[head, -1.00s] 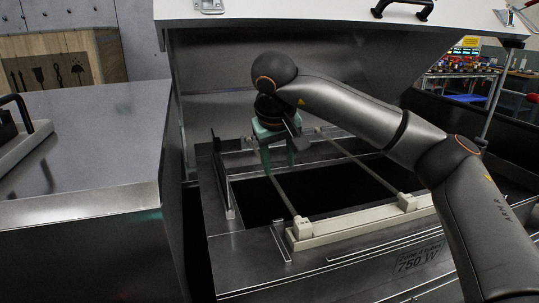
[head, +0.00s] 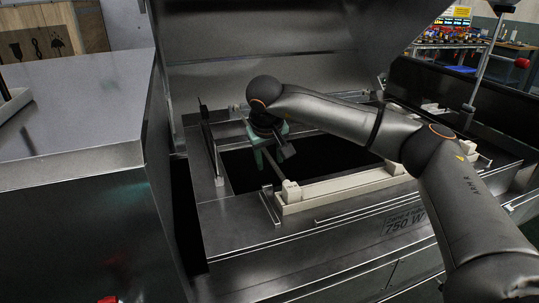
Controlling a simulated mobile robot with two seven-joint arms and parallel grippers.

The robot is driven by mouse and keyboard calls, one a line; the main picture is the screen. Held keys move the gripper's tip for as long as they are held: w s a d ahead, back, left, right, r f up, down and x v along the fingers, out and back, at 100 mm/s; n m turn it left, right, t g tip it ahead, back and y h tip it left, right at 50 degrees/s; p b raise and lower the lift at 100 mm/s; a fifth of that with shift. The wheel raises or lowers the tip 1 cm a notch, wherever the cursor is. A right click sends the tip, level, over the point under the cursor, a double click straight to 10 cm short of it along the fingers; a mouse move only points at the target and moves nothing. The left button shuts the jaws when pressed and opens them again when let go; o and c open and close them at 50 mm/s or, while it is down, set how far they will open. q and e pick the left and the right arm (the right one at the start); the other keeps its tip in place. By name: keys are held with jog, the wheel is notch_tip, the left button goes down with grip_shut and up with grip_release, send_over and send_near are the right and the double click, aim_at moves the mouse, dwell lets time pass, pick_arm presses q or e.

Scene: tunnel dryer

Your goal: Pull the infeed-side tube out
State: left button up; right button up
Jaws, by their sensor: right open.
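The infeed-side tube (head: 269,176) is a thin grey rod at the left of the dark opening in the dryer bed. Its near end sits in a cream end block (head: 291,190) on a cream rail (head: 340,187). My right gripper (head: 267,160) has pale green fingers and is over this tube, pointing down. Its jaws are open; a finger hides part of the tube, and I cannot tell whether it touches. The other tube is mostly hidden behind my right arm. My left gripper is not in view.
A raised metal hood (head: 290,45) stands over the bed. A steel cabinet (head: 75,150) stands close on the left, with a dark gap between. A metal plate (head: 211,145) rises at the bed's left edge. The steel front ledge (head: 250,245) is clear.

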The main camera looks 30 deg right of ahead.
grip_shut()
dwell(0.3)
dwell(0.3)
dwell(0.3)
dwell(1.4)
